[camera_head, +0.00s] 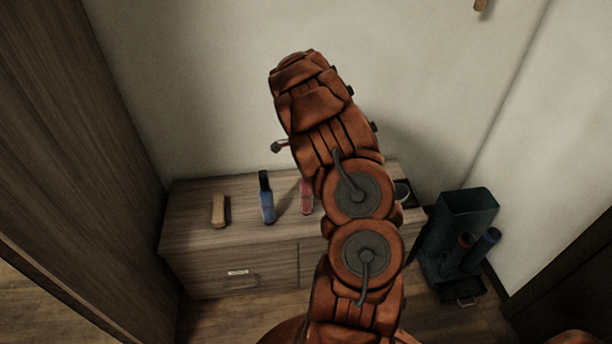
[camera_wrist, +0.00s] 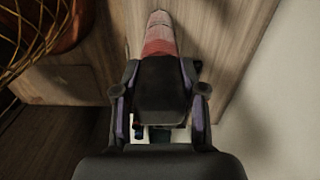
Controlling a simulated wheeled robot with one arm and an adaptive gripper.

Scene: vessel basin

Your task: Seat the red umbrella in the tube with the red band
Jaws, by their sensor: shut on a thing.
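The red umbrella (camera_head: 306,196) shows in the head view at the left edge of my arm, over the cabinet. In the wrist view the red umbrella (camera_wrist: 160,40) extends away from the jaws, narrowing to a paler end. My gripper (camera_wrist: 160,88) is shut on its dark upper part; in the head view my arm hides the jaws. I cannot tell whether the umbrella's far end touches the cabinet top. The tube with the red band (camera_head: 465,241) stands in a dark green stand (camera_head: 466,203) at the right, beside a tube with a blue band (camera_head: 489,237).
A blue umbrella with a dark top (camera_head: 267,204) and a wooden brush-like block (camera_head: 219,211) are on the wooden cabinet (camera_head: 190,234). A tall wooden panel is at left; walls close the back and right.

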